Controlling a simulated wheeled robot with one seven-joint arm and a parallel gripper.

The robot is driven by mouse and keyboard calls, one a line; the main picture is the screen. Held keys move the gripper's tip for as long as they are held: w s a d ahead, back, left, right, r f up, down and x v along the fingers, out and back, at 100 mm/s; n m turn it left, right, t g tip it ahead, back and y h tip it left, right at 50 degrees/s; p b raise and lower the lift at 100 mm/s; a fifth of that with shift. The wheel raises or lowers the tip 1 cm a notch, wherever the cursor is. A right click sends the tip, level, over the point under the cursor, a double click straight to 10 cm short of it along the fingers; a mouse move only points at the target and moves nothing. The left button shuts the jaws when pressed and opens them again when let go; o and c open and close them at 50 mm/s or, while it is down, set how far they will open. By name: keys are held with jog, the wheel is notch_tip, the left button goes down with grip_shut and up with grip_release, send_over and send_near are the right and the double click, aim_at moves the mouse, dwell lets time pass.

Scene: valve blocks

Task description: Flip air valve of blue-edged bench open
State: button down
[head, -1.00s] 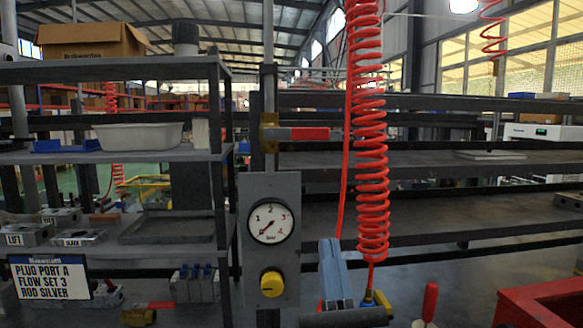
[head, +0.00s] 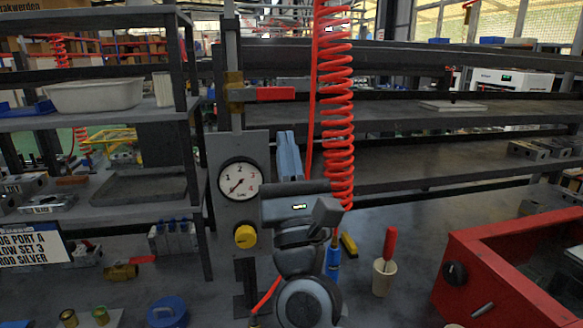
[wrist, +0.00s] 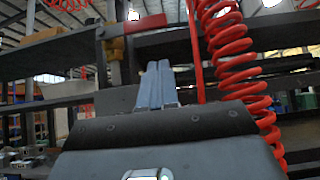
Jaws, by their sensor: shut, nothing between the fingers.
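The air valve is a brass body (head: 236,93) on a vertical grey pipe, with a red lever (head: 275,94) sticking out level to the right, across the pipe. In the wrist view the lever (wrist: 146,23) and brass body (wrist: 114,44) show ahead, above and left of my fingertips. My gripper (head: 286,134) has its blue fingers shut and empty, pointing up, below the lever and apart from it. The fingers also show in the wrist view (wrist: 160,64). A pressure gauge (head: 239,179) below the valve has its needle pointing lower left. I cannot make out a blue edge on the bench.
A red coiled hose (head: 336,110) hangs just right of the lever and my fingers. A yellow knob (head: 245,236) sits under the gauge. Dark shelves (head: 120,218) stand at left. A red bin (head: 510,262) and a cup with a red-handled tool (head: 383,275) are at right.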

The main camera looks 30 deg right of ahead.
aim_at(262, 94)
jog(key=shift+r+p, duration=1.35)
jog(key=shift+r, duration=0.7)
